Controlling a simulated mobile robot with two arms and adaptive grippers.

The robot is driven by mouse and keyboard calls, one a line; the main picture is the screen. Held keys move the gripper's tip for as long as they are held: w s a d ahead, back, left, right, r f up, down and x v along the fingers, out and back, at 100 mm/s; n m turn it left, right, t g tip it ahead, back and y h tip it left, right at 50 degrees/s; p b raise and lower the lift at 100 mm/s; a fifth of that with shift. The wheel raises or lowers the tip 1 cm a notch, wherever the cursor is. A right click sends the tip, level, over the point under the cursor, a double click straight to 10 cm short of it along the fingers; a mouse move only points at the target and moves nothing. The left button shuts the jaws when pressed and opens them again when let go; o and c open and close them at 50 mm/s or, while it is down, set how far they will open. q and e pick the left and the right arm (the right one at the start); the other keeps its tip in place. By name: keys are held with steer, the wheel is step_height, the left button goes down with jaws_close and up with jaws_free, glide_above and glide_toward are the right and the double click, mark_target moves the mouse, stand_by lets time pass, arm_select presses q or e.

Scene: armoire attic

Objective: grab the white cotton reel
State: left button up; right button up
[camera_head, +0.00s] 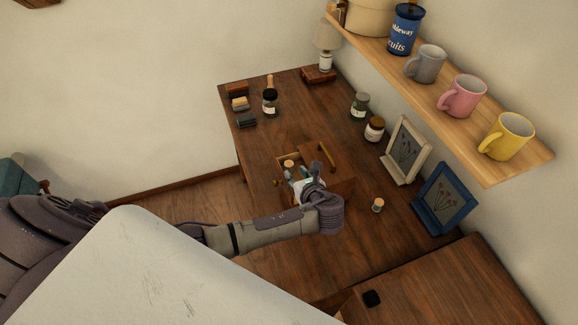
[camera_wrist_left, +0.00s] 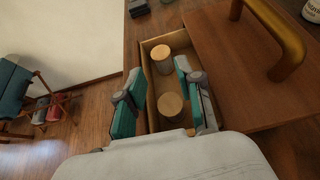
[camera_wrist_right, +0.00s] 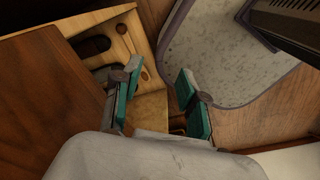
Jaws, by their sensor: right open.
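An open wooden compartment (camera_wrist_left: 147,47) in the desk holds two reels with round wooden tops. The far reel (camera_wrist_left: 160,58) stands near the far end; the nearer reel (camera_wrist_left: 170,106) is between the fingers of my left gripper (camera_wrist_left: 157,80). The gripper is open, with a visible gap on its left side. Their thread colours are hard to tell, so I cannot tell which is white. In the head view my left gripper (camera_head: 300,180) is over the compartment and partly covers it. Another small reel (camera_head: 378,205) stands on the desk to the right. My right gripper (camera_wrist_right: 160,80) is open and empty.
A mug shelf (camera_head: 505,166) overhangs at right. A wooden piece with cutouts (camera_wrist_right: 90,30) is near my right gripper.

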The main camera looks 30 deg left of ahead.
mark_target(290, 166)
arm_select(q)
steer(key=x, duration=0.2)
steer(key=shift+w+a+p, duration=0.15)
steer(key=shift+w+p, duration=0.1)
steer(key=shift+p, duration=0.1)
steer(key=x, duration=0.3)
steer(key=shift+a+f, duration=0.1)
steer(key=shift+f, duration=0.1)
steer(key=shift+w+a+f, duration=0.1)
steer(key=shift+w+f, duration=0.05)
steer(key=c, duration=0.5)
arm_select(e)
steer(key=shift+w+d+r, duration=0.1)
steer(key=shift+w+r, duration=0.15)
steer(key=shift+w, duration=0.35)
steer(key=shift+w+r, duration=0.25)
steer(key=shift+w, duration=0.3)
